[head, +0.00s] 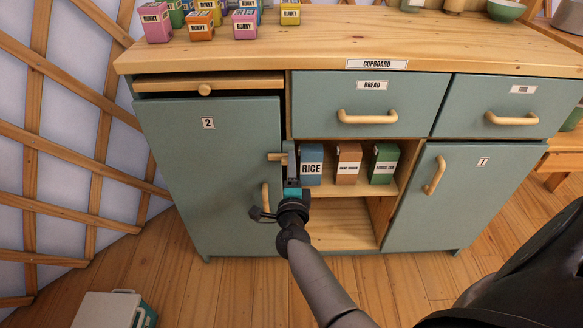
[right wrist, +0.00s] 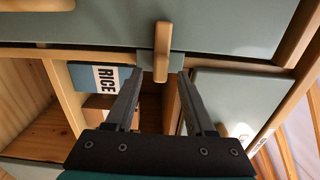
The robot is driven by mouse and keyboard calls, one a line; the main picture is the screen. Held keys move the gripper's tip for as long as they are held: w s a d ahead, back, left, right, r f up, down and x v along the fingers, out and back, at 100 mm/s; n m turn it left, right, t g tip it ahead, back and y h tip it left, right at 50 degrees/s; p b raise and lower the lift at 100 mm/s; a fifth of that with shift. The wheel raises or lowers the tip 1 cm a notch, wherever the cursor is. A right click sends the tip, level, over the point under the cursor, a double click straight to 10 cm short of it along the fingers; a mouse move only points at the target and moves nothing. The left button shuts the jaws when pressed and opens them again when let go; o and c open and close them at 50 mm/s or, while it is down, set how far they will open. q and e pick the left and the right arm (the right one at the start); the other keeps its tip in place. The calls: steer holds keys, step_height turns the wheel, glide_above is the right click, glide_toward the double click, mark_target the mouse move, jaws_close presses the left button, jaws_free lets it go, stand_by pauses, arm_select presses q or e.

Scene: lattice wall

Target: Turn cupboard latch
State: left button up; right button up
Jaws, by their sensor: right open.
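The cupboard (head: 220,180) is grey-green with a wooden top. Its wooden latch (head: 276,157) is a short bar lying level by the upper right edge of the door marked 2 (head: 180,150). In the right wrist view the latch (right wrist: 162,52) stands out in front of a small grey-green plate. My right gripper (head: 291,165) is at the latch, with its fingers apart. In the right wrist view the latch lies between the lines of the open fingertips (right wrist: 160,75), just beyond them; I see no contact. My left gripper is not in view.
A rice box (head: 311,165) and two other boxes stand on the open shelf right of the gripper. The door handle (head: 265,197) is beside my wrist. The bread drawer (head: 368,100) is above. Bunny-labelled boxes (head: 201,25) stand on top.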

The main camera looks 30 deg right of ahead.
steer(key=shift+s, duration=0.1)
arm_select(q)
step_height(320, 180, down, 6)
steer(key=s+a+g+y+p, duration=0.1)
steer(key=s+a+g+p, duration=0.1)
steer(key=p, duration=0.2)
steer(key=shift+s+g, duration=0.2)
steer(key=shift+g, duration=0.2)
arm_select(e)
steer(key=v, duration=1.5)
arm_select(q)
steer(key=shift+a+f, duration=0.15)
